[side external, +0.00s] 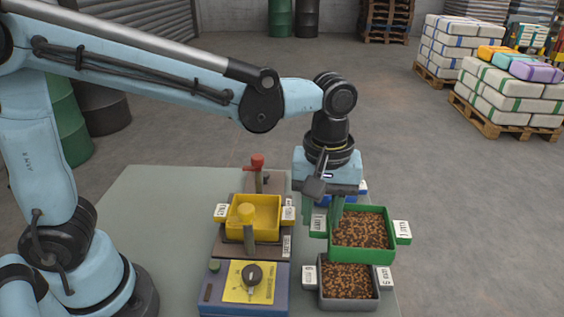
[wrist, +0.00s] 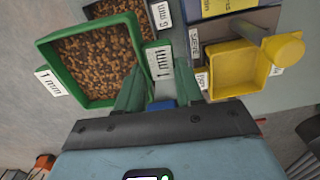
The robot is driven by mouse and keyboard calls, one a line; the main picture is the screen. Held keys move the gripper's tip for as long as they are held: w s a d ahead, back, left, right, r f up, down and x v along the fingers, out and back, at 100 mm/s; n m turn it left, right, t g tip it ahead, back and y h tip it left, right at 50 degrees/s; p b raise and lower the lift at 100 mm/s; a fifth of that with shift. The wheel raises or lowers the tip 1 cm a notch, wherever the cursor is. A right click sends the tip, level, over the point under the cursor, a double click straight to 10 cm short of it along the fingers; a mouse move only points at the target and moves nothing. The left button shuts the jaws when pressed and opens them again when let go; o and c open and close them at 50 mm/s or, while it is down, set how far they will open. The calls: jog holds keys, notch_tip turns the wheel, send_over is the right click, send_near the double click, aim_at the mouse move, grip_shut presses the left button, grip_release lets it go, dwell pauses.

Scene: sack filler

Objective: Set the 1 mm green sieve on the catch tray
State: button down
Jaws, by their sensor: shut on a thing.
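The green sieve (side external: 362,258) holds brown granules and has white labels on its side tabs. In the wrist view the green sieve (wrist: 88,102) shows at the left, and its labels read 1 mm. My gripper (side external: 331,222) is at its left tab in the side view. In the wrist view my gripper (wrist: 159,72) has its green fingers on either side of the near tab, shut on it. The sieve looks level; I cannot tell whether it is clear of the table. The catch tray, apparently the yellow square one (side external: 277,217), is empty and left of the sieve. It also shows in the wrist view (wrist: 212,72).
A grey sieve (side external: 348,304) of granules stands close in front of the green one. A blue thing (side external: 361,188) is partly hidden behind. A yellow knob post (side external: 247,213), a red-topped post (side external: 257,163) and a control box (side external: 215,294) surround the tray. The table's left is clear.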

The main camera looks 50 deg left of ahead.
jog(key=shift+s+r, duration=0.2)
jog(key=shift+r, duration=0.1)
jog(key=s+a+r, duration=0.3)
jog(key=a+r, duration=0.2)
jog(key=a, duration=0.5)
jog(key=s+a+r, duration=0.4)
jog(key=a+r, duration=0.2)
jog(key=a, duration=0.3)
jog(key=shift+n, duration=0.4)
jog(key=shift+w+f, duration=0.15)
jog(key=shift+f, duration=6.25)
jog(key=shift+f, duration=0.65)
jog(key=shift+c, duration=1.2)
grip_release()
jog(key=shift+r, duration=0.1)
notch_tip(320, 180, up, 8)
